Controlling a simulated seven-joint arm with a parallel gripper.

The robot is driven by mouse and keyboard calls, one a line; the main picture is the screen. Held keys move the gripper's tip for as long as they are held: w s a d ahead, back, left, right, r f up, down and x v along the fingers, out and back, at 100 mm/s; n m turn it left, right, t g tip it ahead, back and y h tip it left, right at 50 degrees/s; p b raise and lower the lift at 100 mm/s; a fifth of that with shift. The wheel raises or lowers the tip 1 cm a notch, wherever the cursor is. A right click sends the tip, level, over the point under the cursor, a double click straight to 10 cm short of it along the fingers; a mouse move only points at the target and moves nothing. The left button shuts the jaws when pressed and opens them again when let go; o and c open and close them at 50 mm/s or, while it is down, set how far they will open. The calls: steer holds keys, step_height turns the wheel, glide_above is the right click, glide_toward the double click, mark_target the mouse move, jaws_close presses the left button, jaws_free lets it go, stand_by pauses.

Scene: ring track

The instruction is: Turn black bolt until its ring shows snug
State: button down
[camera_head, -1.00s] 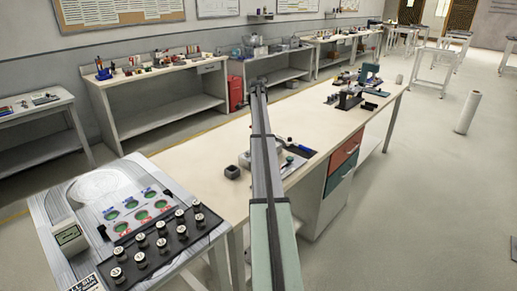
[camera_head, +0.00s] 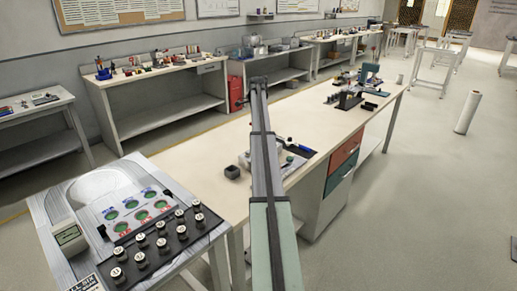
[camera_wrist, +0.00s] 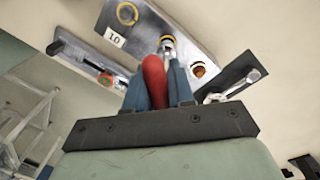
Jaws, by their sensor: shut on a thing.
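In the wrist view my gripper (camera_wrist: 158,82) is shut on a red-handled tool (camera_wrist: 154,75), held between its two dark blue fingers. The tool's metal end (camera_wrist: 166,42) reaches toward a grey plate (camera_wrist: 152,34). A yellow ring (camera_wrist: 127,13) shows on the plate beside a label reading 10. A second round fitting with an orange ring (camera_wrist: 198,70) sits near the plate's right end. I cannot tell which fitting is the black bolt, or whether the tool tip touches one. In the head view I cannot make out the gripper.
Dark strips lie beside the plate, one with a red and green part (camera_wrist: 105,81), another with a metal tool (camera_wrist: 238,84). In the head view, a long workbench (camera_head: 205,155) carries small items. A panel with several round knobs (camera_head: 160,243) stands front left.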

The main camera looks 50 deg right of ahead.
steer(key=shift+r, duration=1.45)
